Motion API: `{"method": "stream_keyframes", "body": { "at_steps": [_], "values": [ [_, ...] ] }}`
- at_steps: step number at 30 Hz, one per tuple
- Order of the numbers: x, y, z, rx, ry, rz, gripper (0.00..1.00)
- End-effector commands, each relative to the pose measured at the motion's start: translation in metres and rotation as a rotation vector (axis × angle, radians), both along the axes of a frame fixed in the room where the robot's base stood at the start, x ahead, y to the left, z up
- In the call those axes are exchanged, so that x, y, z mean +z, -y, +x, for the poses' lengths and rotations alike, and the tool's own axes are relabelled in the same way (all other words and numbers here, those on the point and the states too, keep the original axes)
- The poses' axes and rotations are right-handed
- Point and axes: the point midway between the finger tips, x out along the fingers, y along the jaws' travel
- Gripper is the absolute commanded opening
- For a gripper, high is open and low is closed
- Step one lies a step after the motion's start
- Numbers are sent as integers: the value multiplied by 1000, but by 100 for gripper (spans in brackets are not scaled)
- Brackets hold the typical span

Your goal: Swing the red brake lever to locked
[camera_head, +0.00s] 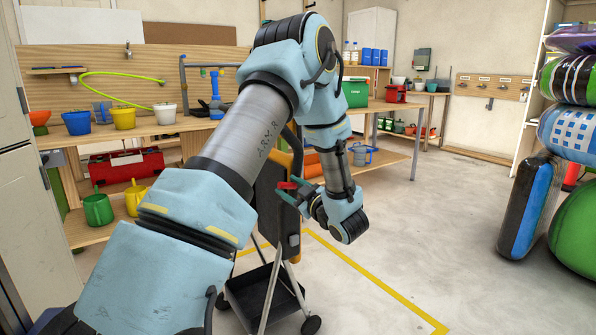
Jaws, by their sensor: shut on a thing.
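The red brake lever (286,185) shows as a small red piece beside a dark upright panel (268,205) with an orange edge, on a wheeled cart. My gripper (285,194) has teal fingers and reaches in from the right to the lever. The fingers are shut on the red lever. My arm crosses the view from lower left and hides part of the cart. The lever's pivot and its exact angle are too small to tell.
The cart's black tray (262,290) and wheels stand on the floor inside yellow floor lines (375,285). A wooden workbench (130,133) with coloured pots is behind at left. Floats (527,208) are stacked at the right. The floor between is clear.

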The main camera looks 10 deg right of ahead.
Motion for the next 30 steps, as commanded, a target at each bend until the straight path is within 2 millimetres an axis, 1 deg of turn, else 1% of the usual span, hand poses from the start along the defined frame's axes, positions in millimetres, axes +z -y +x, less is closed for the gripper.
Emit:
{"method": "stream_keyframes", "body": {
  "at_steps": [1,2,11,14,30],
  "values": [
    [-12,-2,-3,0,-31,9,0],
    [-12,-2,-3,0,-31,9,55],
    [-12,0,-3,-4,-28,5,55],
    [-12,2,-6,-6,-28,5,55],
    [-9,25,-51,-7,-19,2,55]
  ]
}}
